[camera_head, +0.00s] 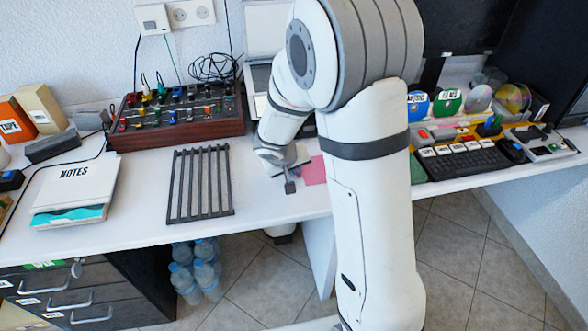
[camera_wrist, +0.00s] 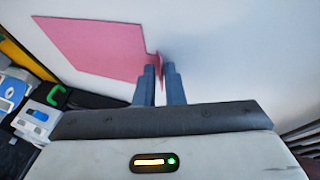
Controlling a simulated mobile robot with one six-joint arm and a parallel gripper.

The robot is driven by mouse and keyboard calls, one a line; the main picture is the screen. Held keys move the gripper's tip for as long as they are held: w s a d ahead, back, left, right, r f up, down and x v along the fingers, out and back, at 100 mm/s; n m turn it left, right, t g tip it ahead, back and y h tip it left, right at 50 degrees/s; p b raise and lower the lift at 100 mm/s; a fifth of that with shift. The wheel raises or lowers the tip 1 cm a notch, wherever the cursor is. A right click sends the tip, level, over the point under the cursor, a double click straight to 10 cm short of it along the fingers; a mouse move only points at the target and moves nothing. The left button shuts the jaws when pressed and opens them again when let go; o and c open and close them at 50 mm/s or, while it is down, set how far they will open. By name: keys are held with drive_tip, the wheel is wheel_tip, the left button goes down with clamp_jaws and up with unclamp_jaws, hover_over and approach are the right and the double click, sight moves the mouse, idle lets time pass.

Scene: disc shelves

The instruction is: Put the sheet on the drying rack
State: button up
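The pink sheet (camera_head: 314,170) lies on the white desk beside my arm, partly hidden by it in the head view. In the wrist view the sheet (camera_wrist: 98,48) spreads to the upper left, with a small darker tab at its right edge. My gripper (camera_wrist: 159,68) points at this tab, which shows at the fingertips. A narrow gap shows between the fingers; I cannot tell whether they press on the tab. In the head view my gripper (camera_head: 290,186) is low over the desk, left of the sheet. The dark slatted drying rack (camera_head: 201,183) is left of my gripper and empty.
A mixer with knobs (camera_head: 180,115) stands behind the rack. A notes pad (camera_head: 75,190) lies to the left of it. A laptop (camera_head: 258,85) is behind my arm. A keyboard (camera_head: 465,160) and discs (camera_head: 512,97) are at right. Desk between rack and gripper is clear.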

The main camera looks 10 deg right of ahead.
drive_tip(key=shift+r, duration=0.1)
drive_tip(key=shift+a+r+p, duration=0.15)
drive_tip(key=shift+r+p, duration=0.15)
drive_tip(key=p+v, duration=0.2)
drive_tip(key=v, duration=0.9)
drive_tip(key=s+d+r+g, duration=0.1)
drive_tip(key=s+d+r, duration=0.1)
drive_tip(key=s+d, duration=0.1)
drive_tip(key=s+d+r+m, duration=0.1)
drive_tip(key=s+d+r, duration=0.1)
drive_tip(key=s, duration=0.4)
drive_tip(key=shift+s+d+r+g+y, duration=0.25)
drive_tip(key=shift+d+r+g+y, duration=0.05)
drive_tip(key=shift+d+g+y, duration=0.1)
drive_tip(key=shift+o, duration=0.2)
drive_tip(key=s+r+y, duration=0.2)
drive_tip(key=s, duration=0.7)
drive_tip(key=shift+g+y, duration=0.3)
drive_tip(key=shift+o, duration=0.3)
drive_tip(key=shift+s, duration=0.3)
